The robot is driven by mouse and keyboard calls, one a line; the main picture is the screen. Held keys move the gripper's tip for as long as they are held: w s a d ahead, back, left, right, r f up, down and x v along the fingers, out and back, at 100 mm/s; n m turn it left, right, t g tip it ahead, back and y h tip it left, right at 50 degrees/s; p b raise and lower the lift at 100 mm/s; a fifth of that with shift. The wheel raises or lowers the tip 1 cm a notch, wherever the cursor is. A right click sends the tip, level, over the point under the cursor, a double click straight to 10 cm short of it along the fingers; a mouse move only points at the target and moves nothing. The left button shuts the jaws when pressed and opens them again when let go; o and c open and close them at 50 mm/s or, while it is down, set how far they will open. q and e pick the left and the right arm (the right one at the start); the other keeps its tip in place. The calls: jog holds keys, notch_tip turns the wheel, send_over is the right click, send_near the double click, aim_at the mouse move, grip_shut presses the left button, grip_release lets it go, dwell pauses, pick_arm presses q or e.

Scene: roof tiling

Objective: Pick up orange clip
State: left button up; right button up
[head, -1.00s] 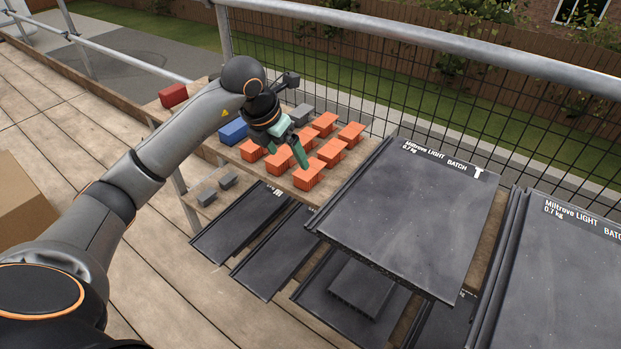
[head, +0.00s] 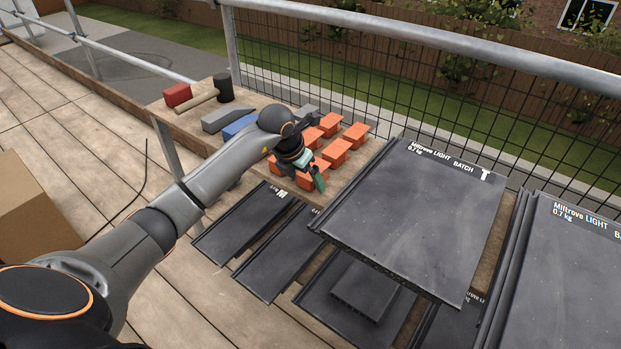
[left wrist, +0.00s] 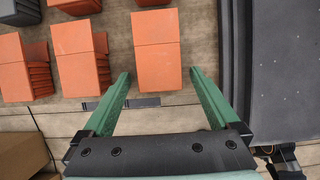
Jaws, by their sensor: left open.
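Several orange clips stand in rows on the wooden bench; one orange clip (head: 337,151) shows clear of my arm in the head view. In the left wrist view, the nearest orange clip (left wrist: 158,71) lies just beyond and between the fingertips of my open left gripper (left wrist: 158,75). In the head view my left gripper (head: 314,176) points down at the front row of clips, and its wrist hides part of them. Whether the fingers touch the clip cannot be told. My right gripper is not in view.
Large dark roof tiles (head: 405,225) lie stacked right of the clips. A blue block (head: 239,127), a grey wedge (head: 226,118), a hammer (head: 222,90) and a red block (head: 177,95) are at the bench's left. A mesh fence (head: 390,100) runs behind.

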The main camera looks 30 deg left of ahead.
pick_arm(q)
grip_shut()
dwell(0.8)
